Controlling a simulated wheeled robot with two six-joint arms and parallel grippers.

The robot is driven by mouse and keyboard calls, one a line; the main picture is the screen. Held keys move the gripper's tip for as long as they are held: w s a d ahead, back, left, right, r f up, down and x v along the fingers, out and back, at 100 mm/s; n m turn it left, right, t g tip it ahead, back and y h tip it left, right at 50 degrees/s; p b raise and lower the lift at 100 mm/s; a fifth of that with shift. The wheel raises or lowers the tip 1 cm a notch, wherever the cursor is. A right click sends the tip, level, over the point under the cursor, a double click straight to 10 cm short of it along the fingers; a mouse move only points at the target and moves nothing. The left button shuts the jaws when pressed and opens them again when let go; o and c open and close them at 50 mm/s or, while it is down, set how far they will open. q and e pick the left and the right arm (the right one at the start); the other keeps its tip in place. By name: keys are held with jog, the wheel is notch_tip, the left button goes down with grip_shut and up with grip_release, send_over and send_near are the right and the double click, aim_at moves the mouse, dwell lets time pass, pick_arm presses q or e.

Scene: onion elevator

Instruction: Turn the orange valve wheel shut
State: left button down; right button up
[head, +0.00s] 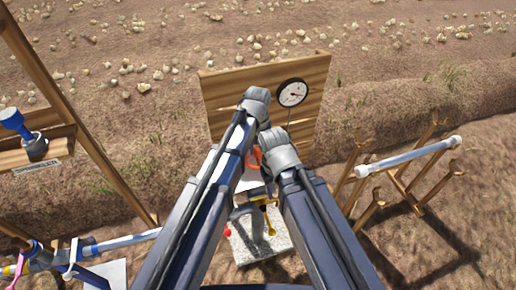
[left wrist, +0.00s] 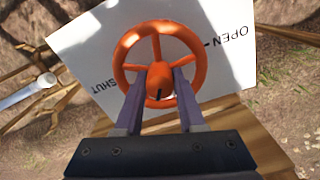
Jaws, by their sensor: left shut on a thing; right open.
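The orange valve wheel (left wrist: 125,68) fills the middle of the left wrist view, in front of a white plate (left wrist: 85,45). The plate reads SHUT at the left and OPEN at the right. My left gripper (left wrist: 160,80) is shut on the wheel, its two fingers on either side of the hub. A dark mark shows low on the hub. In the head view a small part of the wheel (head: 253,161) shows between my arms, which hide the rest and the left fingers. My right arm's wrist (head: 279,152) is right of the wheel; its open fingers are mostly hidden.
A wooden board (head: 225,88) with a round gauge (head: 292,93) stands behind the wheel. A white pipe (head: 410,156) rests on wooden forks at the right. A wooden frame with a blue-handled part (head: 15,122) is at the left. A pale block (head: 245,245) lies below.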

aim_at(258, 147)
pick_arm(q)
jog(key=m, duration=0.5)
jog(key=shift+m, duration=0.3)
jog(key=m, duration=0.5)
jog(key=shift+m, duration=0.3)
jog(key=c, duration=0.5)
grip_release()
jog(key=shift+r, duration=0.1)
notch_tip(258, 147, up, 8)
jog(key=p, duration=0.8)
jog(key=shift+f, duration=0.2)
